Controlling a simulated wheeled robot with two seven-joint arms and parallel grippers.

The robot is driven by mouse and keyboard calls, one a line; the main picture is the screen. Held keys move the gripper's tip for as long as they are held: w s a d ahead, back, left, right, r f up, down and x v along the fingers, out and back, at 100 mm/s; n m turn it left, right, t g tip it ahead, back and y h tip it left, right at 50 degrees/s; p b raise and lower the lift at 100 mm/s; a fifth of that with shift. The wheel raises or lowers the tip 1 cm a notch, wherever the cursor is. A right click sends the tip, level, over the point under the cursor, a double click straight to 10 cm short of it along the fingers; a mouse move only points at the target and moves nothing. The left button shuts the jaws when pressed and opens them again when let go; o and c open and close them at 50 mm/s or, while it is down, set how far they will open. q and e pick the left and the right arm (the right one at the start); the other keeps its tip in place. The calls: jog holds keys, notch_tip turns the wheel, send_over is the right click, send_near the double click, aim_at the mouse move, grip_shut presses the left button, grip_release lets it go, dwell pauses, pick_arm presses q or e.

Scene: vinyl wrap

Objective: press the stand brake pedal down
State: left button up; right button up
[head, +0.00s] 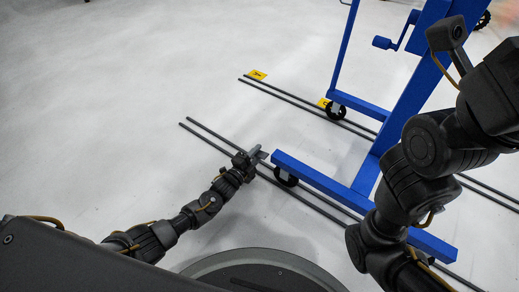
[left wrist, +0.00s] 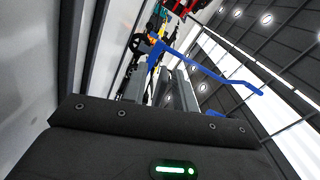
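The blue stand (head: 325,184) rests on black casters; its near-left foot has a caster (head: 285,177) standing at the dark floor rails. My left gripper (head: 257,153) is low near the floor, just left of that foot's end, and close to the caster. I cannot make out a separate brake pedal there; the gripper may hide it. In the left wrist view, grey finger parts (left wrist: 162,88) rise beyond the dark wrist housing, with the blue stand (left wrist: 205,69) behind them.
Two pairs of dark rails (head: 205,139) run diagonally along the pale floor. A yellow marker (head: 257,75) lies at the far rails, and another (head: 324,103) beside the far caster (head: 336,111). A blue crank handle (head: 382,42) sticks out from the stand. Floor at left is clear.

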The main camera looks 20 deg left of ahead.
pick_arm(q)
jog(key=p+v, duration=0.3)
jog(key=v, duration=0.4)
jog(key=shift+s+a+r+p, duration=0.1)
jog(key=shift+s+r+p, duration=0.05)
jog(key=shift+s+p, duration=0.25)
jog(key=shift+s+a, duration=0.2)
jog(key=shift+s, duration=0.3)
